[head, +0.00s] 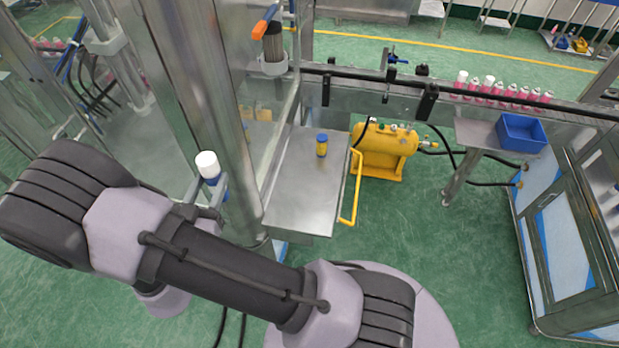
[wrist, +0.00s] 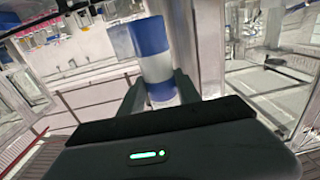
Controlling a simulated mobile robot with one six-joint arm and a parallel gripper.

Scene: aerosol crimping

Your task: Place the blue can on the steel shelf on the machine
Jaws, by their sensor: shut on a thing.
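In the wrist view the can (wrist: 155,65) shows blue and white bands and sits between the two fingers of my gripper (wrist: 160,92). My gripper is shut on it and holds it in the air. The can's lower part is partly hidden by my gripper in the head view. The steel shelf (head: 300,190) on the machine lies to the right of the can, with a gap between them.
A small yellow jar with a blue lid (head: 321,146) stands on the shelf towards its back right. The steel column (head: 205,90) rises close behind the can. A yellow rail (head: 354,190) borders the shelf's right side. A yellow tank (head: 384,150) stands beyond it. The shelf's front is bare.

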